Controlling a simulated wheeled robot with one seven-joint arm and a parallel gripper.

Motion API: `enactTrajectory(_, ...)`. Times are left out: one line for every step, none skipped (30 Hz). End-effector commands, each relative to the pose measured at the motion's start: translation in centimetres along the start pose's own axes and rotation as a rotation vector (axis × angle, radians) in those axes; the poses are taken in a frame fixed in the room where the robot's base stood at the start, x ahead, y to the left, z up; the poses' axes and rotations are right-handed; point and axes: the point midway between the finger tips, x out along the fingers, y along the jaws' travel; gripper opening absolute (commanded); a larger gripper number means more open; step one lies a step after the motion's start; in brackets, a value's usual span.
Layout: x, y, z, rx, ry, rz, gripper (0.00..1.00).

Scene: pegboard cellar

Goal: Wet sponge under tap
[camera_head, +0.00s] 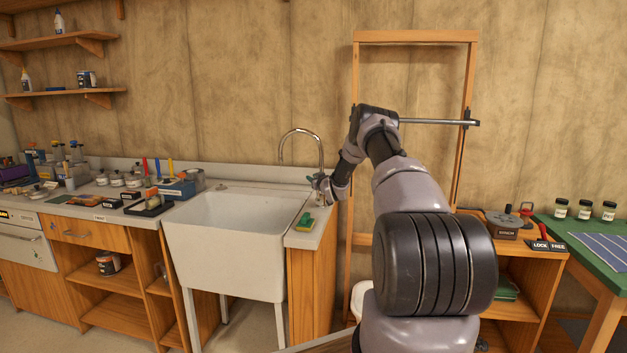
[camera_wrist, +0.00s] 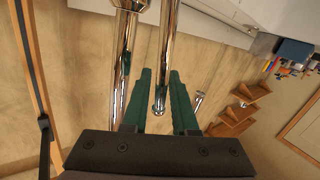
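The chrome gooseneck tap (camera_head: 301,133) stands at the back right of the white sink (camera_head: 222,245). My gripper (camera_head: 321,183) is beside the lower part of the tap, above and behind the sponge. In the wrist view, its green fingers (camera_wrist: 160,74) are apart, with a chrome tap part (camera_wrist: 161,92) showing between them. I cannot tell whether they touch it. The sponge is not seen in the wrist view.
A wooden frame (camera_head: 415,37) with a metal bar stands behind my arm. The left counter holds jars, a blue box (camera_head: 178,189) and tools. A low wooden shelf and a green table (camera_head: 612,249) stand at the right. The sink basin looks empty.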

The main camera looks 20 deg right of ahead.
Motion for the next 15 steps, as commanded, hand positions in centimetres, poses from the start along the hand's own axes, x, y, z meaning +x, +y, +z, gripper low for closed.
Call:
enactTrajectory(-0.1,0.0,0.0,0.0,0.0,0.0,0.27)
enactTrajectory(-0.2,0.0,0.0,0.0,0.0,0.0,0.27)
enactTrajectory(-0.5,0.1,0.0,0.0,0.0,0.0,0.27)
enactTrajectory(-0.8,0.1,0.0,0.0,0.0,0.0,0.27)
enactTrajectory(-1.1,0.1,0.0,0.0,-0.001,0.0,0.27)
enactTrajectory(-1.7,0.1,0.0,0.0,-0.001,0.0,0.27)
enactTrajectory(-2.1,0.1,-0.1,0.0,0.0,0.001,0.27)
enactTrajectory(-2.7,0.1,0.0,0.001,-0.002,0.001,0.27)
enactTrajectory(-3.5,0.1,0.0,0.001,-0.002,0.001,0.27)
enactTrajectory(-4.1,0.1,0.0,0.001,-0.002,0.0,0.27)
enactTrajectory(-4.7,0.1,0.0,0.0,-0.002,0.001,0.27)
enactTrajectory(-5.5,0.1,0.0,0.001,-0.003,0.001,0.27)
enactTrajectory(-6.2,0.1,0.0,0.001,-0.002,0.001,0.27)
enactTrajectory(-6.8,0.1,0.0,0.001,-0.003,0.001,0.27)
enactTrajectory(-7.5,0.1,0.0,0.002,-0.003,0.001,0.27)
